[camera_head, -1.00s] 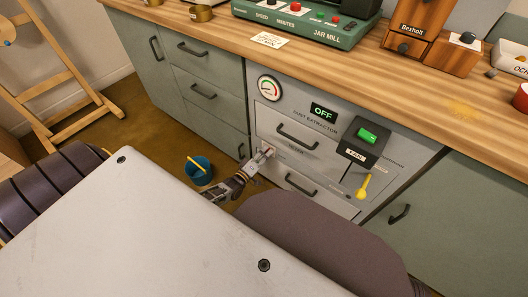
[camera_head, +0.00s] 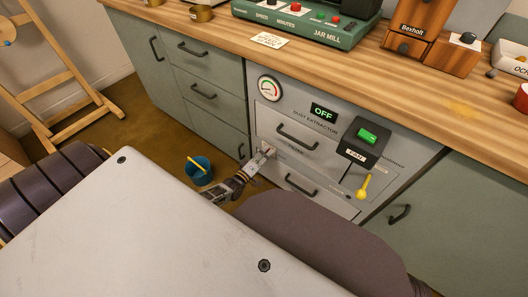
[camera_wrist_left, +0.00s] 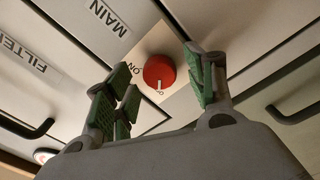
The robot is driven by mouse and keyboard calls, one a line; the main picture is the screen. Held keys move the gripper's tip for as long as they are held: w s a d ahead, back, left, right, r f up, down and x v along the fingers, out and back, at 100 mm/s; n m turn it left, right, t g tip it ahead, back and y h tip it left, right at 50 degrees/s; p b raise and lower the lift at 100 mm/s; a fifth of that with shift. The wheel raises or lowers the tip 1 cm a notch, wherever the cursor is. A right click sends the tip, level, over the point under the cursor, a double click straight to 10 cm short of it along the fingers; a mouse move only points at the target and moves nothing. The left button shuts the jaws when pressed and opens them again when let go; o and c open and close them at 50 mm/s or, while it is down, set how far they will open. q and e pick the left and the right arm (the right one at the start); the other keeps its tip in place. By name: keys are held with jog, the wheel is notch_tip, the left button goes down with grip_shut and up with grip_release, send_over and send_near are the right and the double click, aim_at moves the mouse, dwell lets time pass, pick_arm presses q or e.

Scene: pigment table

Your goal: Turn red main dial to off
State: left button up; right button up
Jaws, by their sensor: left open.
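The red main dial (camera_wrist_left: 159,70) is a round red knob on a pale plate in the left wrist view. Its white mark points down the picture, toward a partly readable label that looks like OFF (camera_wrist_left: 160,93). ON is printed to its left, and a MAIN label sits above. My left gripper (camera_wrist_left: 163,90) is open, its green-padded fingers on either side of the dial with gaps showing. In the head view the left gripper (camera_head: 263,156) is at the dust extractor panel and largely hides the dial. The display (camera_head: 323,113) reads OFF. My right gripper is not in view.
The extractor front has drawer handles (camera_head: 297,138), a black fan box with a green switch (camera_head: 368,135) and a yellow lever (camera_head: 364,187). A blue bucket (camera_head: 199,176) stands on the floor to the left. The wooden counter (camera_head: 330,62) overhangs above.

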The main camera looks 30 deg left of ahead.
pick_arm(q)
jog(key=s+a, duration=0.1)
jog(key=s, duration=1.1)
dwell(0.4)
dwell(0.7)
